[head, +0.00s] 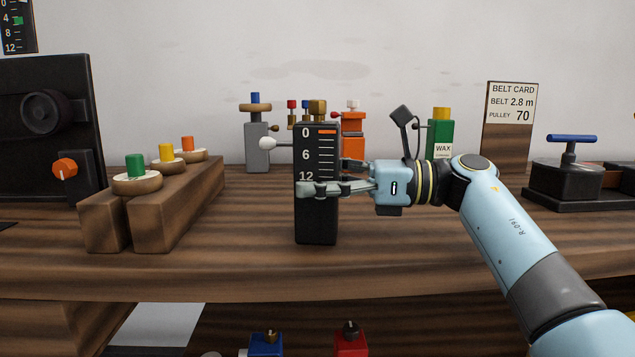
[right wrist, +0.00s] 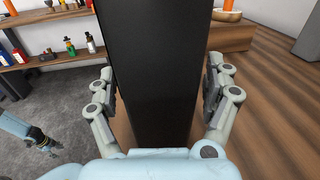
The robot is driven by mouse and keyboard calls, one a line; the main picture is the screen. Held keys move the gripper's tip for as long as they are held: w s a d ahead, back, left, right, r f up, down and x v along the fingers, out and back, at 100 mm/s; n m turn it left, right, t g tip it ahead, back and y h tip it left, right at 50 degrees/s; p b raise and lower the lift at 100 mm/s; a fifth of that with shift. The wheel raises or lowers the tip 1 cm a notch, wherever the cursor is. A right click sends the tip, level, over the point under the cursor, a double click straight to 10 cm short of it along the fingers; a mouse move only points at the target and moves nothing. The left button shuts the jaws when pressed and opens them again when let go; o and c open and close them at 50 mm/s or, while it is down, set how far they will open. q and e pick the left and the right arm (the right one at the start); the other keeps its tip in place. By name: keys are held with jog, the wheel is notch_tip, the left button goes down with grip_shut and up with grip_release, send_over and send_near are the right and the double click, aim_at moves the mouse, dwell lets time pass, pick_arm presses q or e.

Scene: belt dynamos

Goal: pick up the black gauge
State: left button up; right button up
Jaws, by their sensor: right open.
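The black gauge (head: 317,220) stands upright on the wooden bench near its front edge, with a white scale marked 0, 6, 12 and an orange bar at the top. My right gripper (head: 325,178) reaches in from the right at about mid-height of the gauge. Its fingers are open on either side of the gauge, one in front of it and one partly hidden behind it. In the right wrist view the dark gauge (right wrist: 158,70) fills the space between the open fingers, with a visible gap on each side. My left gripper is not in the head view.
Left of the gauge is a wooden block stand (head: 190,200) with colored pegs on discs. A black machine (head: 45,120) stands at far left. A green wax bottle (head: 440,133), a belt card (head: 513,105) and a clamp (head: 566,180) stand to the right.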

aim_at(318, 151)
jog(key=c, duration=1.7)
jog(key=shift+r, duration=0.1)
jog(key=shift+c, duration=0.2)
jog(key=shift+r, duration=0.6)
notch_tip(318, 151, up, 3)
jog(key=shift+f+p, duration=0.15)
jog(key=shift+p, duration=0.2)
jog(key=s+d+r+p, duration=0.1)
jog(key=s+d+r, duration=0.5)
jog(key=d, duration=0.3)
jog(key=shift+s+d+r, duration=0.25)
jog(key=shift+d+r, duration=0.15)
jog(key=shift+r, duration=0.1)
